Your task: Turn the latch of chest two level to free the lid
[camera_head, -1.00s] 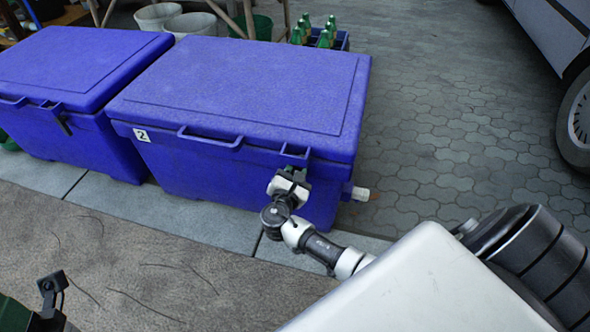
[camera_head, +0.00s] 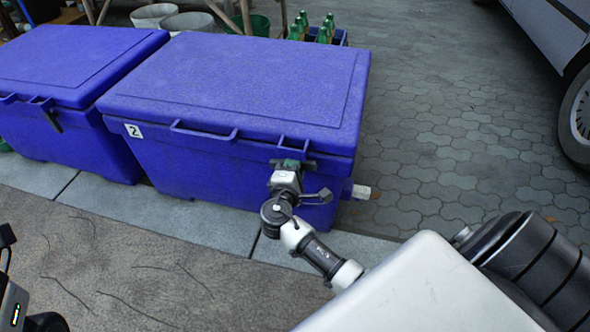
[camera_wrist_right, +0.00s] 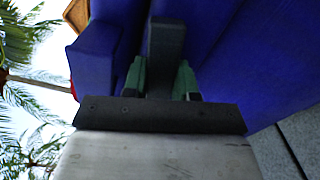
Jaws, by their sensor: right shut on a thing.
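Chest two (camera_head: 235,85) is the blue chest with the "2" label (camera_head: 133,131), its lid down. My right gripper (camera_head: 291,164) is at its front, below the small lid bracket near the right corner. It is shut on the dark latch (camera_wrist_right: 166,45), which stands between the two green fingers in the right wrist view. In the head view only a short dark part of the latch shows and it looks about level; the gripper hides the rest. My left gripper (camera_head: 6,245) is cut off at the left edge, away from the chests, and its jaws cannot be made out.
Another blue chest (camera_head: 70,60) stands close on the left, its dark latch (camera_head: 52,120) hanging steeply. A white spout (camera_head: 361,191) sticks out at chest two's lower right. Buckets and a crate of green bottles (camera_head: 325,35) are behind. Paving on the right is clear; a vehicle stands beyond.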

